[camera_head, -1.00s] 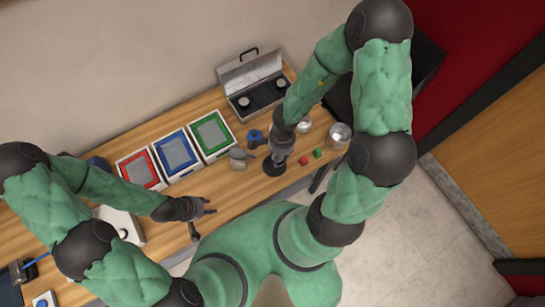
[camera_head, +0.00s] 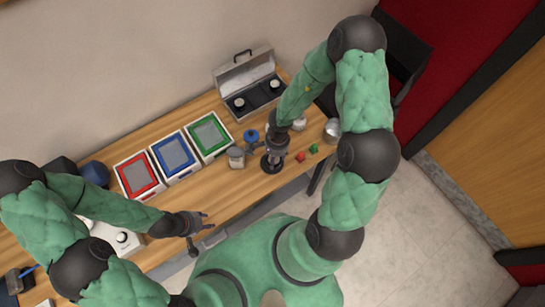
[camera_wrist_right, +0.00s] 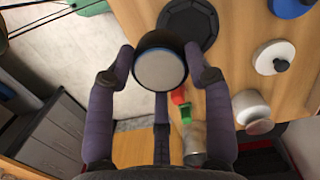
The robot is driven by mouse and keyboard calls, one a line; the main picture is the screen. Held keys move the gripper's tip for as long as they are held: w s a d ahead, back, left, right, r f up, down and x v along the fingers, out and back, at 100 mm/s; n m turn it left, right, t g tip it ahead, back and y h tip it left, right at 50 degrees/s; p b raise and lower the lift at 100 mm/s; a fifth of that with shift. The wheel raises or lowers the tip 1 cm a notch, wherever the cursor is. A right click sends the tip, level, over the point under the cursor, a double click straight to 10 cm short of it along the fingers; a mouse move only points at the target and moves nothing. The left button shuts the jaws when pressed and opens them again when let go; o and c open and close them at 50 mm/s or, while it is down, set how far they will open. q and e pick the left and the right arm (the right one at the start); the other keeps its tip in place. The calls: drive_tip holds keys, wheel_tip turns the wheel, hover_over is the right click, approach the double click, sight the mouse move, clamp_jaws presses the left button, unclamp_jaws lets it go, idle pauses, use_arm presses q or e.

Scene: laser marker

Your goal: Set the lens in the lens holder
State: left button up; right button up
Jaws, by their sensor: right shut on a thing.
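My right gripper (camera_wrist_right: 160,58) is shut on a short round piece (camera_wrist_right: 160,70) with dark sides, a thin blue ring and a pale face, which looks like the lens. In the head view the right gripper (camera_head: 276,148) is over a black round base (camera_head: 271,164), probably the lens holder. This base, eight-sided in the right wrist view (camera_wrist_right: 188,22), is partly hidden behind the held piece. I cannot tell whether the piece touches it. My left gripper (camera_head: 200,224) is empty, fingers spread, above the table's front edge.
Red (camera_head: 138,175), blue (camera_head: 174,153) and green (camera_head: 208,137) trays stand left. An open case (camera_head: 249,83) stands behind.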

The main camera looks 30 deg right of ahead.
use_arm(q)
drive_tip(key=shift+f+b, duration=0.3)
drive_tip(key=shift+f, duration=0.25)
use_arm(e)
drive_tip(key=w+f, duration=0.1)
drive_tip(key=f, duration=0.1)
drive_tip(key=w+d+f, duration=0.1)
drive_tip(key=w+f, duration=0.1)
drive_tip(key=shift+w+f, duration=0.15)
drive_tip(key=shift+f, duration=0.15)
use_arm(q)
drive_tip(key=shift+f+b, duration=0.7)
use_arm(e)
wheel_tip(320, 180, down, 3)
drive_tip(key=shift+w+d+f, duration=0.1)
drive_tip(key=shift+w+f, duration=0.05)
drive_tip(key=o, duration=1.3)
